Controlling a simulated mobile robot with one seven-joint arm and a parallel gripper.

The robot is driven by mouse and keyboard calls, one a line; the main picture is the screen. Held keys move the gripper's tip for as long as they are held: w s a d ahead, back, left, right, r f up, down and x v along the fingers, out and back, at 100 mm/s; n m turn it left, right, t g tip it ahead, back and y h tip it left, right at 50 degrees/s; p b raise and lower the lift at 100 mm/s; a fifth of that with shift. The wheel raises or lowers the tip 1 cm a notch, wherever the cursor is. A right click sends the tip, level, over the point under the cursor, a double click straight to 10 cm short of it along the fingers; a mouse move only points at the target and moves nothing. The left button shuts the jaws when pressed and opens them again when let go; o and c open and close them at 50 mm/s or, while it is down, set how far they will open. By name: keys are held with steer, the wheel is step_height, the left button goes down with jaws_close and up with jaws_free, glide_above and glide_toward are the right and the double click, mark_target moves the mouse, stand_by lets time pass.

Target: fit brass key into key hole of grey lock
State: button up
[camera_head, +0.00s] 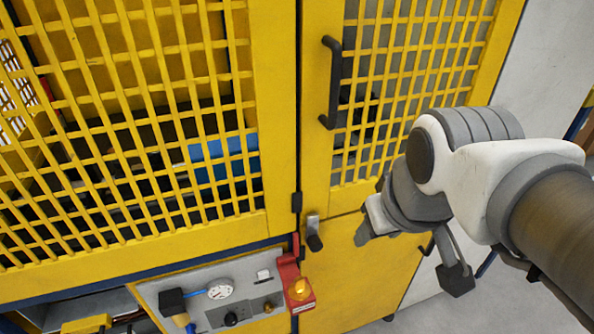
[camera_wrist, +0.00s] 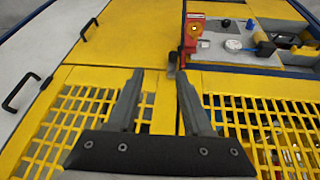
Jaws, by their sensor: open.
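I cannot clearly make out a brass key in either view. A small grey metal fitting with a dark cylinder, possibly the grey lock (camera_head: 314,234), sits at the yellow door's edge below the black handle; it also shows in the wrist view (camera_wrist: 172,66). Its key hole is too small to see. A red bracket (camera_head: 288,272) with a yellow-orange part (camera_head: 300,289) is just below it; I cannot tell whether this part is the key. My gripper (camera_wrist: 158,73) is open and empty, its fingers pointing toward the fitting, apart from it. In the head view it is right of the fitting.
Yellow mesh doors (camera_head: 140,120) fill the left and top. A black handle (camera_head: 333,82) sticks out above the fitting. A grey panel (camera_head: 222,305) with a gauge (camera_head: 220,289) and knobs lies lower left. The plain yellow door panel (camera_head: 355,280) is clear.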

steer(key=w+a+f+n+g, duration=0.35)
steer(key=w+a+n, duration=0.2)
steer(key=n, duration=0.55)
steer(key=n+g+b, duration=0.2)
steer(key=n, duration=0.7)
glide_above(299, 278)
steer(key=shift+t, duration=0.25)
steer(key=f, duration=1.3)
steer(key=d+f, duration=0.1)
steer(key=f, duration=0.5)
steer(key=shift+s+f, duration=0.1)
steer(key=shift+f, duration=0.2)
steer(key=shift+a+f+b, duration=0.25)
steer(key=shift+f+b, duration=0.15)
steer(key=shift+f, duration=0.95)
steer(key=shift+a+f+b, duration=0.2)
steer(key=shift+f+b, duration=0.15)
steer(key=shift+f, duration=0.95)
steer(key=shift+c, duration=0.3)
jaws_close()
